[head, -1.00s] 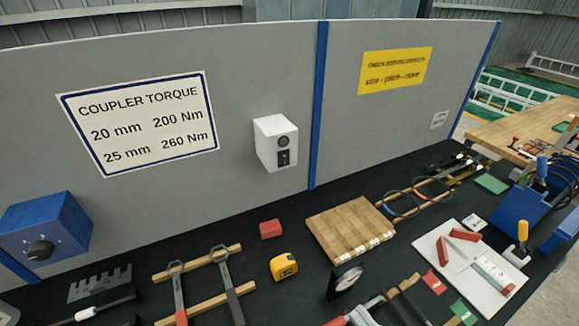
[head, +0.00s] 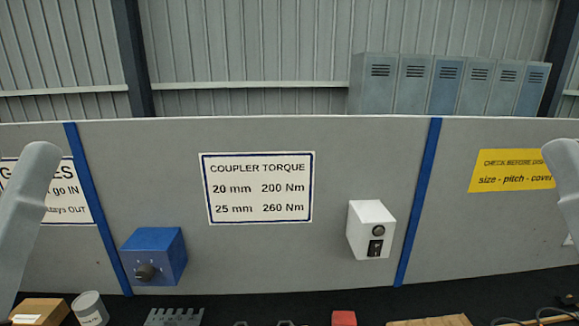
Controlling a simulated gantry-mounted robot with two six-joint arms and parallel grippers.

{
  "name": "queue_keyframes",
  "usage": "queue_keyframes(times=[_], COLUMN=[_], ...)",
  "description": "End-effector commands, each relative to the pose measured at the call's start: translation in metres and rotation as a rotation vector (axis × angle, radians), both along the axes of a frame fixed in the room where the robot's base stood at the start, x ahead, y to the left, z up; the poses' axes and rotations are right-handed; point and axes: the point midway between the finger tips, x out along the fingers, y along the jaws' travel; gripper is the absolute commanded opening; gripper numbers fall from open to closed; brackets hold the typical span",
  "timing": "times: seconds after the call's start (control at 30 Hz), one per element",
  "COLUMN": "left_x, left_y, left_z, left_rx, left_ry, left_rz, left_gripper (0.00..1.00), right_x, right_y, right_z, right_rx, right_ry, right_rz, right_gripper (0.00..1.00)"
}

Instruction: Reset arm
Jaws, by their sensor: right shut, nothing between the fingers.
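My two grey arm links stand at the left and right edges of the head view. No fingers of either gripper show; both grippers are outside the picture. No object is seen held.
A grey panel with blue posts carries a coupler torque sign (head: 257,188), a blue box with a knob (head: 154,257), a white switch box (head: 371,229) and a yellow sign (head: 511,169). Along the bottom edge are a red block (head: 343,318), a white cup (head: 89,308) and a wooden board (head: 430,321).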

Motion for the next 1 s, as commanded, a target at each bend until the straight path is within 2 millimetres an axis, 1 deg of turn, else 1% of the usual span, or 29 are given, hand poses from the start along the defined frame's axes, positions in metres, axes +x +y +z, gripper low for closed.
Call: queue_keyframes(times=[0.03, 0.07, 0.1, 0.17, 0.2, 0.27, 0.3, 0.37, 0.4, 0.5, 0.53, 0.6, 0.7, 0.77, 1.0], left_x=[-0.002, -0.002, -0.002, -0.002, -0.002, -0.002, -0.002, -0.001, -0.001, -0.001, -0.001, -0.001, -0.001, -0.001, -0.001], left_y=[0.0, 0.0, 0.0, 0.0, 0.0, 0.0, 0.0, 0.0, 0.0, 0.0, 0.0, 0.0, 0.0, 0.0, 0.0], left_z=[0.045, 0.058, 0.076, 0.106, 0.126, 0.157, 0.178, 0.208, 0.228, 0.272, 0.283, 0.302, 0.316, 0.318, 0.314], left_rx=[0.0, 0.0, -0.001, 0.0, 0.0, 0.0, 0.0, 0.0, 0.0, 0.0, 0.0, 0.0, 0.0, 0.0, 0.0], left_ry=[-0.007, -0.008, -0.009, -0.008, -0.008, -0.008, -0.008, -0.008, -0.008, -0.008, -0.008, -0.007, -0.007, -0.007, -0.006], left_rz=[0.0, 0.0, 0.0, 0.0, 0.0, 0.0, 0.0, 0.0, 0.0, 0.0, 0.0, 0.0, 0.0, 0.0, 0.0], left_gripper=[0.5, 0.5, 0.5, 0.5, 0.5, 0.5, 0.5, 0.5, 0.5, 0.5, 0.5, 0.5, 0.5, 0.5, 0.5], right_x=[-0.001, -0.001, -0.001, -0.001, -0.001, -0.001, -0.001, -0.001, -0.001, 0.0, -0.001, 0.0, 0.0, 0.0, 0.0], right_y=[0.0, 0.0, 0.0, 0.0, 0.0, 0.0, 0.0, 0.0, 0.0, 0.0, 0.0, 0.0, 0.0, 0.0, 0.0], right_z=[0.044, 0.057, 0.074, 0.104, 0.124, 0.155, 0.176, 0.206, 0.226, 0.27, 0.28, 0.3, 0.314, 0.316, 0.312], right_rx=[-0.002, -0.002, -0.002, -0.003, -0.003, -0.003, -0.004, -0.004, -0.004, -0.004, -0.004, -0.004, -0.004, -0.004, -0.004], right_ry=[-0.004, -0.004, -0.004, -0.004, -0.004, -0.004, -0.004, -0.004, -0.004, -0.004, -0.004, -0.004, -0.003, -0.003, -0.004], right_rz=[-0.001, -0.001, -0.001, -0.002, -0.002, -0.001, -0.002, -0.002, -0.002, -0.002, -0.002, -0.002, -0.002, -0.002, -0.002], right_gripper=[0.0, 0.0, 0.0, 0.0, 0.0, 0.0, 0.0, 0.0, 0.0, 0.0, 0.0, 0.0, 0.0, 0.0, 0.0])
